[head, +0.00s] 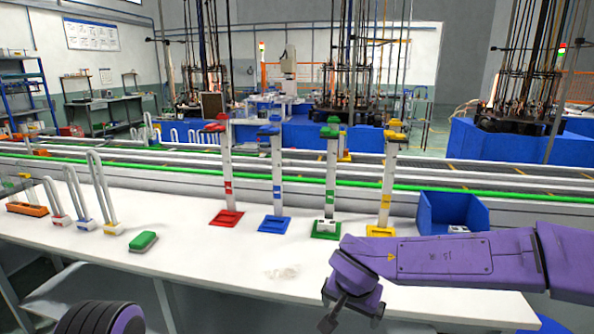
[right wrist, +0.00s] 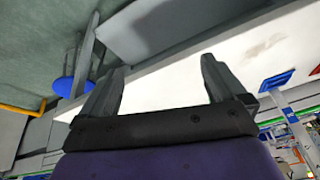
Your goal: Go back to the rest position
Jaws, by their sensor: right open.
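My right gripper (head: 347,312) hangs at the front edge of the white table (head: 225,262), below the purple forearm coming in from the right. In the right wrist view its two fingers (right wrist: 155,85) are spread apart with nothing between them. A purple and black part of my left arm shows at the bottom left of the head view; the left gripper itself is not visible. Four upright posts stand on the table on red (head: 226,218), blue (head: 274,224), green (head: 327,229) and yellow (head: 381,231) bases.
A blue bin (head: 452,208) stands at the right, behind my right forearm. A green block (head: 143,241) and several looped white tubes (head: 103,195) are on the left. An orange tray (head: 27,209) lies at the far left. The front middle of the table is clear.

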